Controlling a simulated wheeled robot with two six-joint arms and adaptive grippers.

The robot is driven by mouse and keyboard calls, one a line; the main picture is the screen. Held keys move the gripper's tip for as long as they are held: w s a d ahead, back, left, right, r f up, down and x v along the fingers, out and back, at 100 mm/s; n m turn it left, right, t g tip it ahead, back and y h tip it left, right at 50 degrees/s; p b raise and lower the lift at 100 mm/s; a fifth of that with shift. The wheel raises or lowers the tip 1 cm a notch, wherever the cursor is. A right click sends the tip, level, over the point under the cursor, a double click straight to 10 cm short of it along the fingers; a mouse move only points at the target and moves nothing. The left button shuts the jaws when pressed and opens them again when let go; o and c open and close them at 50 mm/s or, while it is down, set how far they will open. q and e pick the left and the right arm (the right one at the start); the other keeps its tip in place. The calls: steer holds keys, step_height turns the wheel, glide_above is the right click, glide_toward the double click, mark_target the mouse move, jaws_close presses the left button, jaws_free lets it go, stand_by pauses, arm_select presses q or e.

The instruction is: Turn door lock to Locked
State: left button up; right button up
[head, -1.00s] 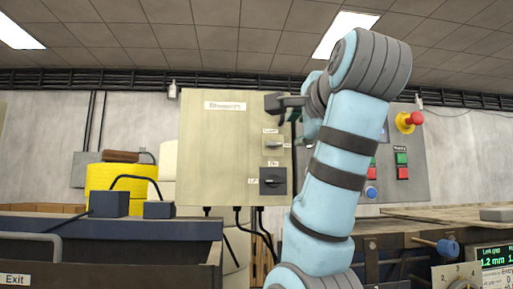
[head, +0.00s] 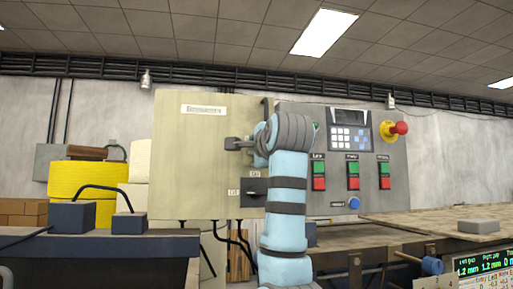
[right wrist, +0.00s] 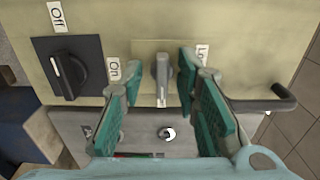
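The door lock is a small grey knob (right wrist: 161,78) on a pale plate on the beige cabinet (head: 192,150). The knob stands upright in the right wrist view, with a partly hidden label starting "Lo" (right wrist: 201,55) to its right. In that view my right gripper (right wrist: 158,82) is open, one teal-padded finger on each side of the knob. Gaps show between fingers and knob. In the head view my right gripper (head: 238,144) is in front of the cabinet and hides the lock. My left gripper is not in view.
A black Off/On rotary switch (right wrist: 68,72) sits left of the lock in the wrist view. A door handle (right wrist: 262,103) sticks out at right. In the head view, a grey button panel (head: 395,165) with a red emergency stop (head: 399,128) stands right of the cabinet.

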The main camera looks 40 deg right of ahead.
steer(key=shift+s+r, duration=0.1)
steer(key=shift+s, duration=0.35)
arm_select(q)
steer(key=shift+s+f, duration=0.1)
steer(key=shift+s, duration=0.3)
arm_select(e)
steer(key=shift+a, duration=0.1)
jaws_close()
steer(key=shift+s+r+n, duration=0.1)
steer(key=shift+n, duration=0.2)
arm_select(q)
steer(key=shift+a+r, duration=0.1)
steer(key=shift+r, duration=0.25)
arm_select(e)
steer(key=n, duration=1.7)
steer(key=shift+n, duration=0.3)
